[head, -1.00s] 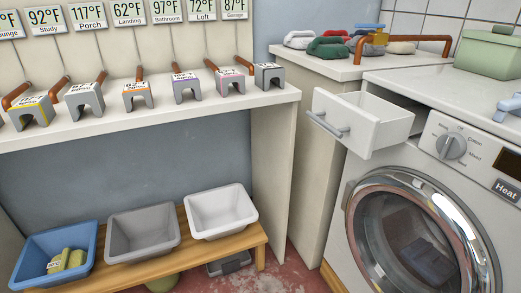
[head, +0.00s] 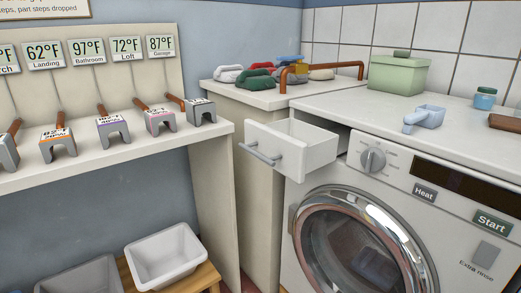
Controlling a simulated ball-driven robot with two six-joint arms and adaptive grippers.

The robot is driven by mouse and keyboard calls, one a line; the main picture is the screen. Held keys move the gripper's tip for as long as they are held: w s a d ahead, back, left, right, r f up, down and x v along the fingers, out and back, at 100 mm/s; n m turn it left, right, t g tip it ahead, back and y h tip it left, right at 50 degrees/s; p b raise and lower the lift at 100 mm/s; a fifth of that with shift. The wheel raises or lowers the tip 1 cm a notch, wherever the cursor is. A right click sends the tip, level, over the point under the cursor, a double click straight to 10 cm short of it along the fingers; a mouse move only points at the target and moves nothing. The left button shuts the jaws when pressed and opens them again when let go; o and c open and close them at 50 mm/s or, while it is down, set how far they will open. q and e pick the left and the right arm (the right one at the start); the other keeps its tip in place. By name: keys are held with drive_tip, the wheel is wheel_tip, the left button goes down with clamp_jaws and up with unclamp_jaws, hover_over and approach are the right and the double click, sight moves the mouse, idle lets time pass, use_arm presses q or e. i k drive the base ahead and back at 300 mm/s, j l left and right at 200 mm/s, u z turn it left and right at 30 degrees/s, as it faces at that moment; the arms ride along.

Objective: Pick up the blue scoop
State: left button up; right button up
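The blue scoop (head: 430,117) lies on the white top of the washing machine (head: 360,160), right of centre in the head view. Its pale blue handle points toward the front left, near the machine's front edge. Nothing covers it. Neither of my grippers shows in the head view.
An open white drawer (head: 300,150) juts out at the machine's upper left. Behind the scoop stand a green lidded box (head: 398,76) and a small blue jar (head: 484,98). A brown block (head: 506,122) lies at the right. Folded cloths (head: 262,70) lie on the counter behind.

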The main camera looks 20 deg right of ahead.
sight(431, 116)
drive_tip(key=z, duration=1.5)
drive_tip(key=i+l+z, duration=0.1)
drive_tip(key=l+z, duration=0.25)
drive_tip(key=i+l+z, duration=0.1)
drive_tip(key=z, duration=0.25)
drive_tip(key=i+l, duration=0.05)
drive_tip(key=l, duration=0.05)
